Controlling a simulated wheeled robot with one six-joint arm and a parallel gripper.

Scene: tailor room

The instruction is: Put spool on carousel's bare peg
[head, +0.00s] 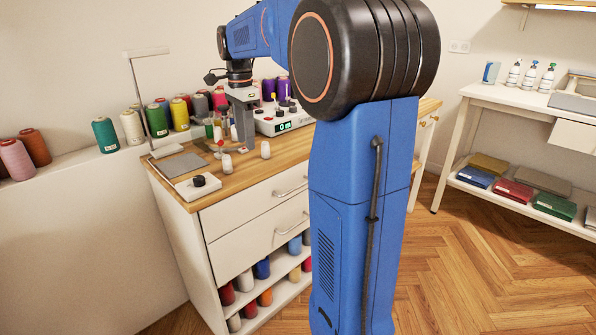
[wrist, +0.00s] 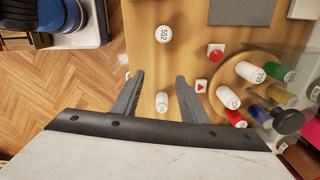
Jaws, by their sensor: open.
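My gripper (wrist: 160,76) points down over the wooden worktop (wrist: 146,50) with its two fingers apart. A small white spool (wrist: 162,102) shows between the fingers in the wrist view; whether the fingers reach down around it I cannot tell. Another white spool, marked 552 (wrist: 164,34), stands beyond the fingertips. The round wooden carousel (wrist: 226,75) is to the right of the fingers. It holds white (wrist: 250,72), green (wrist: 280,73), yellow (wrist: 282,95), red and blue spools around a dark knob (wrist: 288,121). I cannot make out a bare peg. In the head view, white spools (head: 265,149) stand near my gripper.
A white machine with a green display (head: 283,122) stands behind my gripper. A grey pad (head: 180,165) and a white box with a black knob (head: 198,185) lie at the worktop's left. Large thread cones (head: 105,134) line the ledge behind.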

